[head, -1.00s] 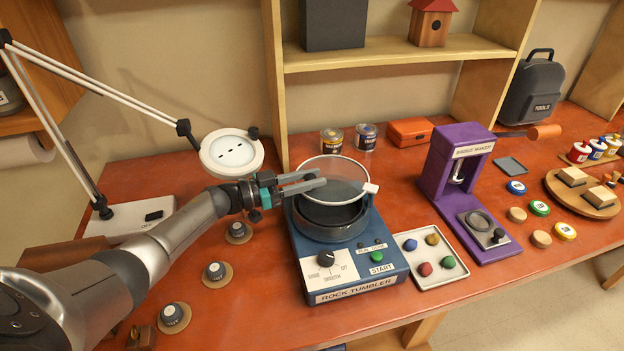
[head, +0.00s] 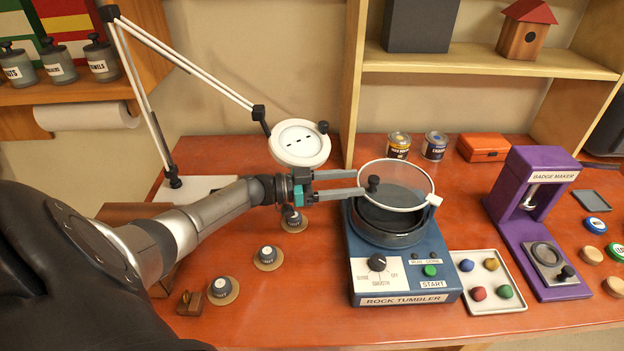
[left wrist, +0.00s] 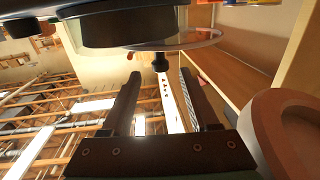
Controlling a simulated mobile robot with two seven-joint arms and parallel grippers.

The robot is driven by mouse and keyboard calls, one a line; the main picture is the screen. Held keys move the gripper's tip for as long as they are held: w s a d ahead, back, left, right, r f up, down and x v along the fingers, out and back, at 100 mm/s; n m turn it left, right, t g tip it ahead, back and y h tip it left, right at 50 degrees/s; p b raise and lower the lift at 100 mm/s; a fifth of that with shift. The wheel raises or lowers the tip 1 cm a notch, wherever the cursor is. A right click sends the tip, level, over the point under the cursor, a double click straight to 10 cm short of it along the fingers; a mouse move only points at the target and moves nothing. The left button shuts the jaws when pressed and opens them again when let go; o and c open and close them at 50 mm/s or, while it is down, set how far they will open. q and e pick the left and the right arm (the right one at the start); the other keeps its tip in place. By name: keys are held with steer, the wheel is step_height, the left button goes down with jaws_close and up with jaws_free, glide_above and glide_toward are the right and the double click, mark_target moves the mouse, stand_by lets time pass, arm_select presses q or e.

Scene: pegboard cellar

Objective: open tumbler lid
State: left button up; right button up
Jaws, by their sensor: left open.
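The rock tumbler (head: 403,270) is a blue box on the bench with a dark round drum (head: 388,232) on top. Its clear round lid (head: 405,178) with a pale rim stands raised and tilted over the drum, joined at a white block at the right. The lid's dark knob (head: 373,184) faces left. My left gripper (head: 361,183) is open, its fingertips at the lid's left edge, close to the knob. In the left wrist view, the knob (left wrist: 160,62) lies just past the gap between the open fingers (left wrist: 160,85), with nothing held. My right gripper is out of view.
A magnifier lamp (head: 300,143) stands behind my left arm. Several small dark knobs on round bases, one of them here (head: 267,257), lie in front of it. A stone tray (head: 487,281) and a purple badge maker (head: 535,200) stand right of the tumbler.

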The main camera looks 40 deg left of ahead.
arm_select(q)
steer(key=v, duration=0.9)
steer(key=shift+s, duration=0.2)
steer(key=shift+a, duration=0.15)
steer(key=shift+c, duration=0.3)
